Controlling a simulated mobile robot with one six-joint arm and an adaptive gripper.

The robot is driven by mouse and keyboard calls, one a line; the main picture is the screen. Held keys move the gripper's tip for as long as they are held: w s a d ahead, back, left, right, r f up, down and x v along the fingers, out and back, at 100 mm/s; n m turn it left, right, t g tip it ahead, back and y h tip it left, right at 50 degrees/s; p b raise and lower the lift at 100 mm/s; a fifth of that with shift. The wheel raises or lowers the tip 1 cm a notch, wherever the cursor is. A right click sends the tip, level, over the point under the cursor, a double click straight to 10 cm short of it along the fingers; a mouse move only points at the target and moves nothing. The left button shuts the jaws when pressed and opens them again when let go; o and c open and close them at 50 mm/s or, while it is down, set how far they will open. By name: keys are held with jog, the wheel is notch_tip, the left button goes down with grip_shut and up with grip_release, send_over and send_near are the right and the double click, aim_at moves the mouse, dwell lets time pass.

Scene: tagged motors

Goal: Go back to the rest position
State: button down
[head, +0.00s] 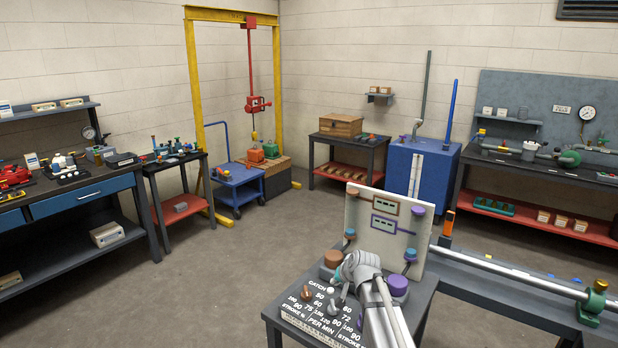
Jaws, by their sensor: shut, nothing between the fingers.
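My gripper (343,285) is at the end of my grey arm, which reaches in from the bottom right. It is over the small dark table (421,302) in front of the upright cream panel (406,246). It looks shut and empty, and the fingers are small and partly hidden by the wrist. The panel carries purple, blue and brown knobs and two framed labels. A brown knob (333,258) and a purple knob (398,285) are close on either side of the wrist. A printed board (318,322) with numbers lies below the gripper.
A dark bench (480,283) with a long metal rod (490,265) runs to the right of the table. Open floor (215,290) spreads to the left. A blue cart (238,185), a yellow hoist frame (192,90) and a blue cabinet (421,180) stand farther back.

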jog(key=s+d+f+g+h, duration=0.1)
jog(key=s+d+g, duration=0.1)
jog(key=s, duration=0.6)
jog(key=s+d+f+n+g+h, duration=0.1)
jog(key=s+d+g, duration=0.1)
jog(key=s, duration=0.7)
jog(key=s+d+f+n+g+h, duration=0.1)
jog(key=s+d, duration=0.3)
jog(key=s, duration=0.5)
jog(key=shift+f+g+h, duration=0.5)
jog(key=shift+f+g, duration=0.05)
jog(key=shift+g, duration=0.25)
dwell(4.6)
